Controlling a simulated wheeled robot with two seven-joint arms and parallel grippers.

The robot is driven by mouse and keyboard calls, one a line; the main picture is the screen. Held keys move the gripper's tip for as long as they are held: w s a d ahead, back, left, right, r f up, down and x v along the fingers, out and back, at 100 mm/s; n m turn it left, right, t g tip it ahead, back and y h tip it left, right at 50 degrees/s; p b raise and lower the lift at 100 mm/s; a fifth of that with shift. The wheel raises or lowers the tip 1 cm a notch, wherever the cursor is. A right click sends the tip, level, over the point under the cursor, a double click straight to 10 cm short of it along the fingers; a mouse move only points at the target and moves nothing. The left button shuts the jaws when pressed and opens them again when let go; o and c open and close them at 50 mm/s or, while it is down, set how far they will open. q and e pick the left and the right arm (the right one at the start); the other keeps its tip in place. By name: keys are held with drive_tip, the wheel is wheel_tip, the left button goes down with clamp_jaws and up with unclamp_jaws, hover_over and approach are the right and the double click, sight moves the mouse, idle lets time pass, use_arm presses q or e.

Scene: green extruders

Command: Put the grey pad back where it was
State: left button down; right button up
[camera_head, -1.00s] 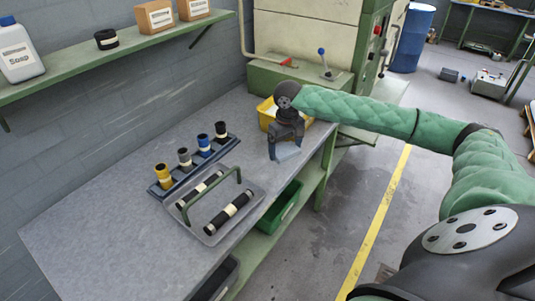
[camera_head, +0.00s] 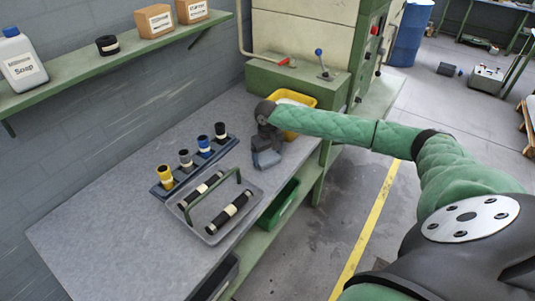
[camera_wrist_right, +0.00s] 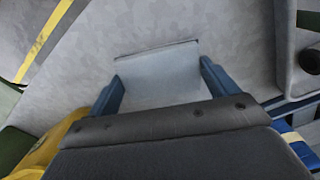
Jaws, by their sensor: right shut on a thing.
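My right gripper (camera_head: 266,158) is over the workbench (camera_head: 110,225), in front of the yellow bin and to the right of the bottle rack. It points down. In the right wrist view the grey pad (camera_wrist_right: 160,72) is a flat light-grey piece between the two blue fingers (camera_wrist_right: 163,92), and the gripper is shut on it. In the head view the pad is mostly hidden by the fingers. I cannot tell whether the pad touches the bench. My left gripper is not in view.
A yellow bin (camera_head: 311,101) stands behind the gripper. A rack (camera_head: 168,191) with several banded cylinders and a grey handled tray (camera_head: 212,238) with dark rolls are to the left. The bench's right edge is close; a green bin (camera_head: 284,204) sits below.

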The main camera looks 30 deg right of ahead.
sight(268, 157)
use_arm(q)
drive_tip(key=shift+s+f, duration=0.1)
use_arm(e)
drive_tip(key=shift+f, duration=0.2)
drive_tip(key=o, duration=0.8)
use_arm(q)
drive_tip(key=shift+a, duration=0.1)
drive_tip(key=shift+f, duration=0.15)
use_arm(e)
drive_tip(key=shift+r, duration=0.1)
drive_tip(key=shift+r, duration=0.3)
use_arm(q)
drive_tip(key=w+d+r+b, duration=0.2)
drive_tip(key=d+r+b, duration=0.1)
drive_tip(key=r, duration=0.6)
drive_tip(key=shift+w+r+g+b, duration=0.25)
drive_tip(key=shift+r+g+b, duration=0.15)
drive_tip(key=shift+b, duration=0.25)
use_arm(e)
wheel_tip(268, 157, up, 12)
drive_tip(key=shift+f, duration=0.25)
